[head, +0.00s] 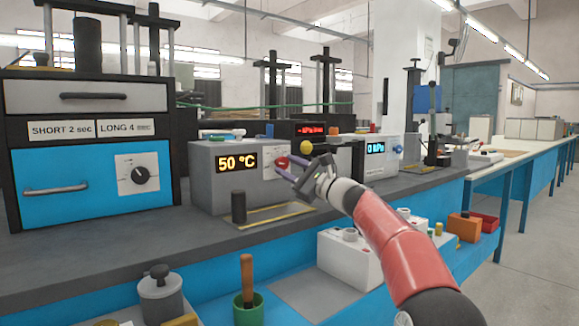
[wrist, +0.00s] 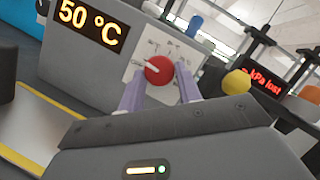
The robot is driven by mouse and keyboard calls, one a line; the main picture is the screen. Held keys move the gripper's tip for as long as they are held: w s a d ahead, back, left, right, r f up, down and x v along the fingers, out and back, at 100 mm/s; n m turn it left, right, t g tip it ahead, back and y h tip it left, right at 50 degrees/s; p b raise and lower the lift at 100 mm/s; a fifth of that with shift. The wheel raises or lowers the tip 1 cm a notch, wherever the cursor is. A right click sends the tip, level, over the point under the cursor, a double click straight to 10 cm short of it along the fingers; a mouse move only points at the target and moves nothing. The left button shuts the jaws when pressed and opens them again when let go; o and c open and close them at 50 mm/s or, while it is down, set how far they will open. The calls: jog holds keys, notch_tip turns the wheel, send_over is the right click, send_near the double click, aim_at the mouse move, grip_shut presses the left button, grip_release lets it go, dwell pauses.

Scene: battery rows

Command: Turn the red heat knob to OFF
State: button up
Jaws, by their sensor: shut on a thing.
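The red heat knob (head: 282,162) is on the front of a grey box, right of an amber display (head: 237,162) reading 50 °C. In the wrist view the red knob (wrist: 159,70) sits on a white dial plate (wrist: 150,50) with small marks, too blurred to read. A pale pointer line on the knob points to the left. My gripper (wrist: 160,85) has its two purple fingers on either side of the knob, shut on it. In the head view my gripper (head: 287,170) reaches the knob from the right and hides part of the dial plate.
A dark cylinder (head: 238,207) stands on the bench in front of the grey box. A blue drawer cabinet (head: 90,185) with a black dial is at left.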

jog(key=shift+n+g, duration=0.4)
jog(key=shift+n, duration=0.4)
jog(key=o, duration=1)
jog(key=shift+c, duration=0.2)
jog(key=b+v, duration=0.1)
jog(key=v, duration=0.7)
jog(key=shift+b, duration=0.4)
